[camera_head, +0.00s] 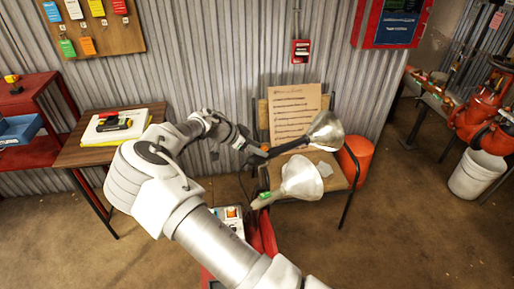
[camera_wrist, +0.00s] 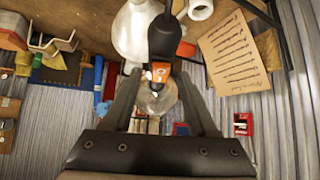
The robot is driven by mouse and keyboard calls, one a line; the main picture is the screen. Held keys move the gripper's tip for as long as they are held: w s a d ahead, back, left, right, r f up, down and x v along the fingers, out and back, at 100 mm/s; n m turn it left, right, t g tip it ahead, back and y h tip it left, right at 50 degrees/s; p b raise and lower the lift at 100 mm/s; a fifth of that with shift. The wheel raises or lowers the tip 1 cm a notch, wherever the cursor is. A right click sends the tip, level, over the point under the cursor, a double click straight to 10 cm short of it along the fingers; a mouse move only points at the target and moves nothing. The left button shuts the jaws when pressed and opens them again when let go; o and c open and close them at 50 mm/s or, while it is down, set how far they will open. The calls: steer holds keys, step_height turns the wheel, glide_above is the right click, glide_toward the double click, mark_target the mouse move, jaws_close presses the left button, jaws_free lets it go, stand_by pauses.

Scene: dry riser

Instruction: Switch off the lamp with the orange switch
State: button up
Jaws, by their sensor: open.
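Two clamp lamps with metal reflectors are in the head view. One lamp (camera_head: 325,131) has a black handle and points up to the right. The other lamp (camera_head: 300,178), nearer, has a green patch at its handle end. In the wrist view the black handle (camera_wrist: 163,38) carries an orange switch (camera_wrist: 160,72), which shows between my fingers. My gripper (camera_head: 262,156) is at the black handle's left end; it also shows in the wrist view (camera_wrist: 160,78). It is open, with one finger on either side of the handle. I cannot tell whether the fingers touch it.
A chair holds a cardboard sheet (camera_head: 295,112) behind the lamps. A red cart (camera_head: 262,235) stands below them, and an orange bucket (camera_head: 356,160) to the right. A wooden table (camera_head: 75,157) is at left. Open floor lies at front right.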

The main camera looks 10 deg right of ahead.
steer(key=v, duration=1.7)
steer(key=shift+r, duration=0.2)
steer(key=shift+a, duration=0.1)
steer(key=s+d+r+n+g+y, duration=0.1)
steer(key=s+d+r+n+y, duration=0.15)
steer(key=s+d, duration=0.3)
steer(key=s+d+r+n+g+y, duration=0.1)
steer(key=s+d+r+g+y, duration=0.1)
steer(key=s+d+y, duration=0.3)
steer(key=s+d+r+n+t, duration=0.1)
steer(key=s+r+n, duration=0.4)
steer(key=s, duration=0.6)
steer(key=s+d+r+n+t+y+p, duration=0.1)
steer(key=s+r+n+t, duration=0.3)
steer(key=s, duration=0.8)
steer(key=shift+d+r+n+t+p, duration=0.3)
steer(key=shift+d+r+n, duration=0.2)
steer(key=shift+d+n, duration=0.3)
